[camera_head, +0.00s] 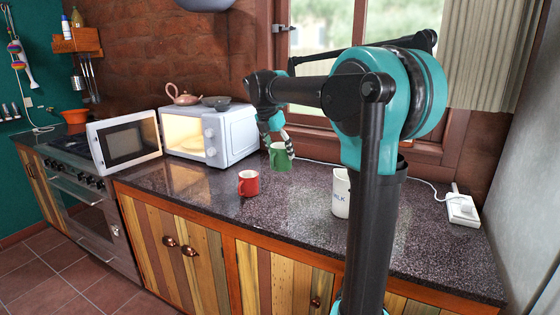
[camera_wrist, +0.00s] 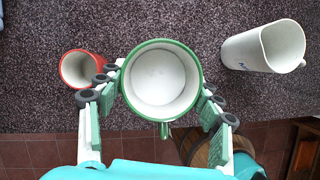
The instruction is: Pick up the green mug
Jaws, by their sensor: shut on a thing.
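The green mug (camera_head: 280,158) is upright, held by my gripper (camera_head: 277,138) above the dark stone counter in the head view. In the wrist view the green mug (camera_wrist: 162,82) is seen from above, with a white, empty-looking inside. Its handle points toward my gripper's palm. The two fingers of my gripper (camera_wrist: 160,97) lie on either side of the mug. The mug appears raised off the counter, but the exact gap is hard to tell.
A red mug (camera_head: 248,183) stands on the counter (camera_head: 300,205) left of the green mug. A white milk jug (camera_head: 341,192) stands to the right. An open white microwave (camera_head: 226,132) with a teapot (camera_head: 183,96) on top stands behind left. A white power strip (camera_head: 462,209) lies at the far right.

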